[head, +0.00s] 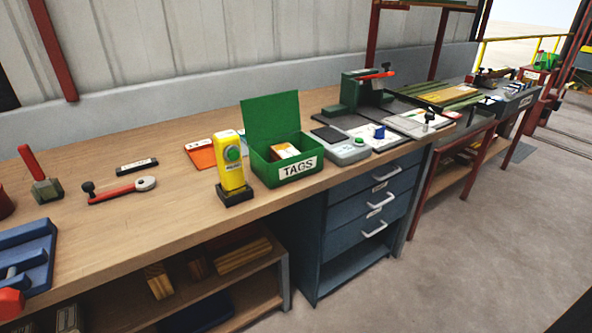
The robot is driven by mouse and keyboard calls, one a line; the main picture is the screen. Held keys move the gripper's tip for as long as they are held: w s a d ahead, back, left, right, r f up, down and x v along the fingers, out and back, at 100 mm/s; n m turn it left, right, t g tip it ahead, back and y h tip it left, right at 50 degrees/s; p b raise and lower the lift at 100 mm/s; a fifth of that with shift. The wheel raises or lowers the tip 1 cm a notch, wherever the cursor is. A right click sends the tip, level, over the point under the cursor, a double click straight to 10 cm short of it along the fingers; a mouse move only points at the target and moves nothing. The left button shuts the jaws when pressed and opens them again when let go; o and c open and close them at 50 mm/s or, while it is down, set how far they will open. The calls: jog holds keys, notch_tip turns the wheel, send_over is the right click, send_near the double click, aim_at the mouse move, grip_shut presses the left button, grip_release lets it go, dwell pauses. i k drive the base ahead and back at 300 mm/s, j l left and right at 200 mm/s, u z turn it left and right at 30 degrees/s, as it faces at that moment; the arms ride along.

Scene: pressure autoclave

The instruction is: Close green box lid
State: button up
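Inside the box I see a light-coloured, orange-brown item (286,151), partly hidden by the front wall. My gripper is not clearly in view.
A yellow device (231,162) on a dark base stands just left of the box. A grey instrument (341,149) stands close on its right. A red-handled ratchet (122,190) and orange card (200,155) lie further left. Blue drawers (370,201) sit below the bench.

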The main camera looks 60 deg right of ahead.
aim_at(266, 117)
jog(key=i+j+z, duration=0.1)
jog(key=z, duration=0.35)
jog(key=i+j+z, duration=0.1)
jog(key=j+z, duration=0.15)
jog(key=z, duration=0.2)
